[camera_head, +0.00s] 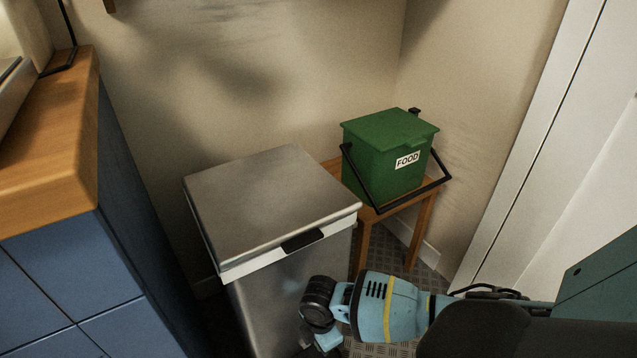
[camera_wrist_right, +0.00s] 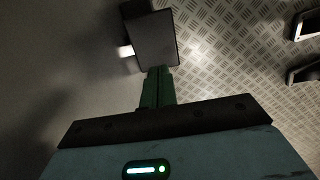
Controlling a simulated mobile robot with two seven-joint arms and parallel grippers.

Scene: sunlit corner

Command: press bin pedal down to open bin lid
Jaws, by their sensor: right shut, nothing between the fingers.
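The brushed-metal bin (camera_head: 290,285) stands upright in the middle of the head view. Its flat lid (camera_head: 268,200) lies shut. The pedal (camera_wrist_right: 150,40), a dark rectangular plate, shows low at the bin's front in the right wrist view. My right arm reaches down in front of the bin from the right. In the right wrist view my right gripper (camera_wrist_right: 160,72) is shut and empty, its green fingertips at the pedal's near edge. I cannot tell whether they touch it. My left gripper is not in view.
A green food caddy (camera_head: 385,155) with a black handle sits on a small wooden stool (camera_head: 423,220) right of the bin. A blue cabinet (camera_head: 60,270) with a wooden top (camera_head: 60,150) stands at left. Patterned metal floor (camera_wrist_right: 235,45) lies open beside the pedal.

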